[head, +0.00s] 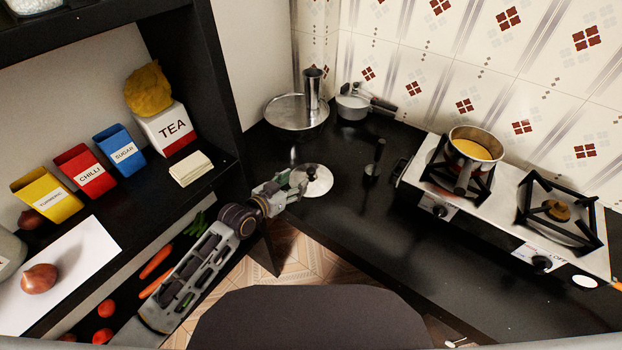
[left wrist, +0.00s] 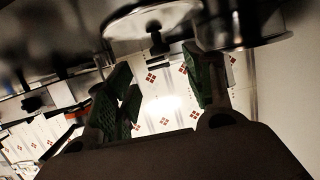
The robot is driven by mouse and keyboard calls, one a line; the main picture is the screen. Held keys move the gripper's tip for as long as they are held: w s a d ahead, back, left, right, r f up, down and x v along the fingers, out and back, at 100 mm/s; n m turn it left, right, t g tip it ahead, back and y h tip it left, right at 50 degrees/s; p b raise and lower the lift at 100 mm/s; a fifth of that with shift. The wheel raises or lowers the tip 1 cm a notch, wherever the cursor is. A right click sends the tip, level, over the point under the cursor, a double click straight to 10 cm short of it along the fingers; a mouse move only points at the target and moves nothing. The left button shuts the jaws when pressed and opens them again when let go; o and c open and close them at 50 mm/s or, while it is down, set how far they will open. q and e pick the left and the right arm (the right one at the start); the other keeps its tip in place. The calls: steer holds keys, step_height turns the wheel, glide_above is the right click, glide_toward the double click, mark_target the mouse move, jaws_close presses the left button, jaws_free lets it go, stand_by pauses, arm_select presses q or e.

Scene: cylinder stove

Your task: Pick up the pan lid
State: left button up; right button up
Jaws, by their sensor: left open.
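The pan lid (head: 318,182) is a round silver disc with a dark knob, lying on the black counter in the middle of the head view. In the left wrist view the lid (left wrist: 185,16) and its knob show at the top, beyond the fingertips. My left gripper (head: 293,185) reaches in from the left and is at the lid's left edge, overlapping it in the head view. Its green-padded fingers (left wrist: 163,88) are apart with nothing between them. I cannot tell whether a finger touches the lid. My right gripper is not in view.
A round tray (head: 283,112) with a steel cup stands behind the lid, beside a lidded pot (head: 351,107). A dark upright utensil (head: 373,170) is to its right. The stove (head: 510,208) holds a pan (head: 476,143). A black shelf (head: 212,187) borders the left.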

mark_target(309, 171)
arm_select(q)
steer(key=shift+x, duration=2.55)
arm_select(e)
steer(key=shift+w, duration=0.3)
arm_select(q)
steer(key=shift+w, duration=0.1)
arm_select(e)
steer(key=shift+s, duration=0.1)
arm_select(q)
steer(key=shift+x, duration=1.9)
steer(key=shift+w+d+f, duration=0.1)
steer(key=shift+w+d, duration=0.15)
steer(key=shift+w, duration=0.15)
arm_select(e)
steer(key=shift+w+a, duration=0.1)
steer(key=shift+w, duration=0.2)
arm_select(q)
steer(key=shift+c, duration=0.4)
